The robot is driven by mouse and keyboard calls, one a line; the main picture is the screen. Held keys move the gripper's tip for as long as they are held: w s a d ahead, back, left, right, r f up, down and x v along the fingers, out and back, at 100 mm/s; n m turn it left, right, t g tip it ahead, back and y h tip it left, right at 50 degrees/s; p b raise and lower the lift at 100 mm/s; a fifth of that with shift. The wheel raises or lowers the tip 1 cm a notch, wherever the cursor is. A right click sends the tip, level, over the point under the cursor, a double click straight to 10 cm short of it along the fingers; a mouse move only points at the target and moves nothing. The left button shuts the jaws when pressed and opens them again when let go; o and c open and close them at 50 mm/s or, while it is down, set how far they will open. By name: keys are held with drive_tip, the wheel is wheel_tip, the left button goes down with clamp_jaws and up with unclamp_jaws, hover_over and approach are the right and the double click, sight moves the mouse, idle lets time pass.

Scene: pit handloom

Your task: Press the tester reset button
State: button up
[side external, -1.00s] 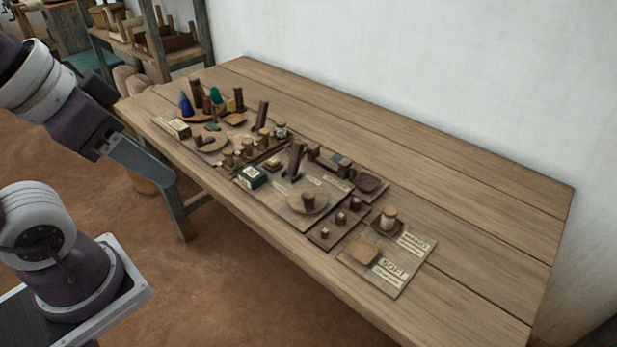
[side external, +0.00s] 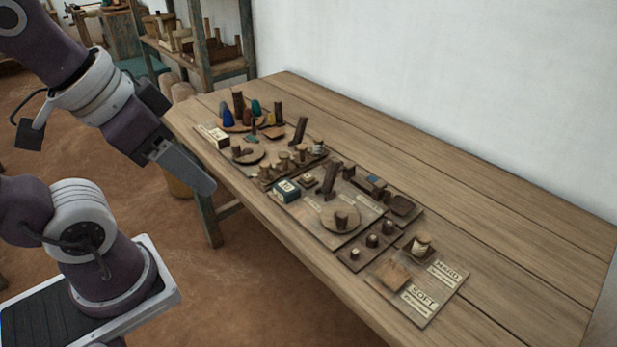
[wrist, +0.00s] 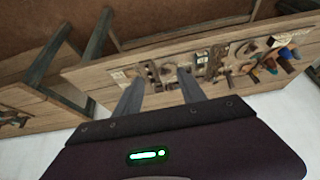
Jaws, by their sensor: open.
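Several small wooden test pieces lie on boards on the table. The middle board (side external: 309,218) holds a round disc with a peg (side external: 341,218), a small dark box with a pale label (side external: 287,191) and a tilted dark post (side external: 330,180). A small panel (side external: 352,257) with three short knobs (side external: 373,240) sits beside it. I cannot tell which piece is the tester reset button. My gripper (side external: 207,187) is at the table's near left edge, apart from all the pieces. In the wrist view my gripper (wrist: 157,92) has its two fingers spread, with nothing between them.
A board with HARD and SOFT labels (side external: 427,309) lies at the near end. Coloured cones (side external: 228,118) stand on a round tray at the far left. The table's back strip (side external: 440,160) is clear. A wooden shelf (side external: 200,60) stands behind the table's far end.

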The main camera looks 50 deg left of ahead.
drive_tip(key=shift+c, duration=0.5)
clamp_jaws()
idle(1.4)
